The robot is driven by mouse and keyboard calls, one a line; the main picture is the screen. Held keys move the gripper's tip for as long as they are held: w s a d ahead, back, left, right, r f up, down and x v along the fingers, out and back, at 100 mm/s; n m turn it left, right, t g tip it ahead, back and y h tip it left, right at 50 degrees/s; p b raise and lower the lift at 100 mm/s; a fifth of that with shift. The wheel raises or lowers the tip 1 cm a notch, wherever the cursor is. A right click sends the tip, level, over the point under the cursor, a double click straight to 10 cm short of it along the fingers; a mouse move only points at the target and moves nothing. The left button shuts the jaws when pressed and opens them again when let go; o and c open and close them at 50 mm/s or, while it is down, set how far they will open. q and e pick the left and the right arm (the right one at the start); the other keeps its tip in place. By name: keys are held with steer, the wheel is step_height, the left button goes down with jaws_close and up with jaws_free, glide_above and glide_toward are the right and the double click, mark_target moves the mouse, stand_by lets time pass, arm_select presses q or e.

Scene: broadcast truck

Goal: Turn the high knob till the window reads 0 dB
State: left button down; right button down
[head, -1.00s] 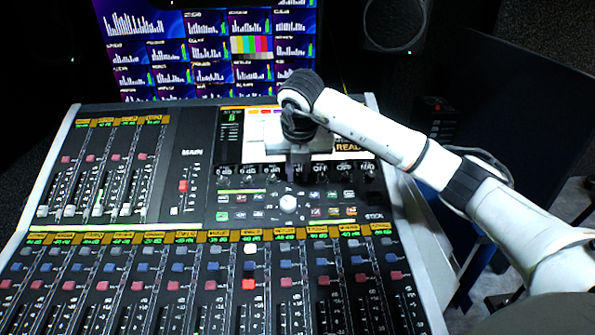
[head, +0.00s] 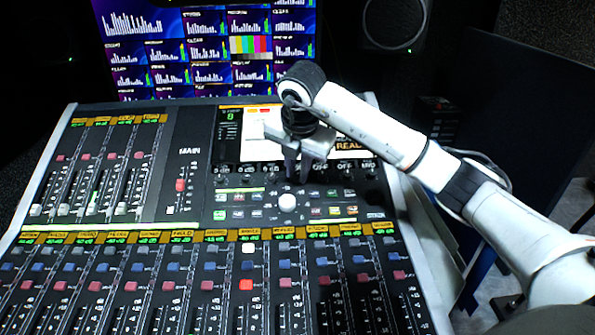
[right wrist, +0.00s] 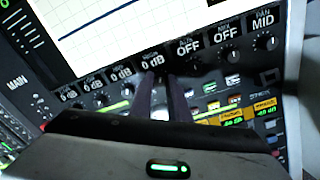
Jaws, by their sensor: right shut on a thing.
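My right gripper (head: 296,172) reaches down to the row of small knobs below the mixer's screen. In the right wrist view its two dark fingers (right wrist: 162,84) are shut around a knob under the fourth small window (right wrist: 152,61), which reads 0 dB. The label above that window is too blurred to read surely. The fingers hide the knob itself, so its pointer cannot be seen. In the head view the gripper covers this window. My left gripper is not in view.
Faders fill the mixing desk (head: 150,215). A monitor (head: 205,45) stands behind.

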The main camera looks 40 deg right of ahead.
stand_by(0.4)
steer(key=c, duration=1.7)
jaws_free()
steer(key=shift+r, duration=0.1)
steer(key=v, duration=1)
steer(key=shift+r, duration=0.1)
